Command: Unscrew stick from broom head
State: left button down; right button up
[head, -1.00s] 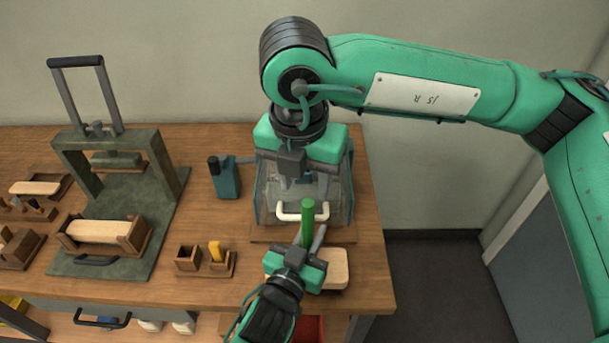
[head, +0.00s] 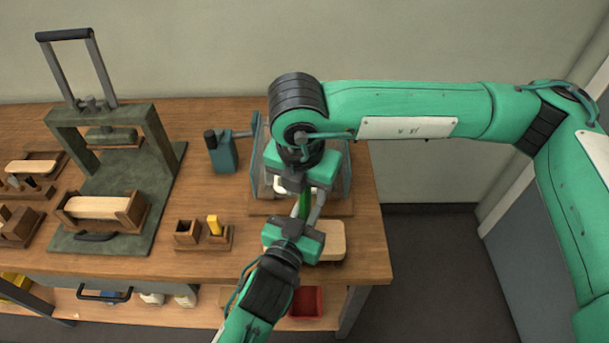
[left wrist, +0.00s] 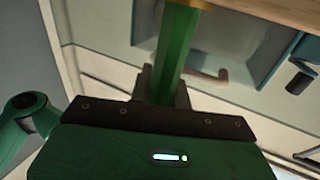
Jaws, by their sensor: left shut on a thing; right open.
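A green stick (head: 304,205) shows between my two grippers in the head view. It also runs up from between the fingers in the left wrist view (left wrist: 178,45). My left gripper (head: 302,226) is shut on the stick. My right gripper (head: 298,188) is open, close above, at the stick's other end; its fingertips are partly hidden, and I cannot tell whether they touch the stick. A pale wooden block (head: 333,240), apparently the broom head, lies under my left gripper and is partly covered by it. The joint between stick and block is hidden.
A clear-sided box (head: 345,190) stands behind the grippers, mostly covered by my right arm. A green press (head: 105,180) stands farther left. The table's right edge is close.

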jog(key=shift+f, duration=0.1)
grip_shut()
jog(key=n, duration=0.4)
jog(key=shift+y, duration=0.3)
dwell(1.0)
jog(key=shift+c, duration=0.4)
grip_release()
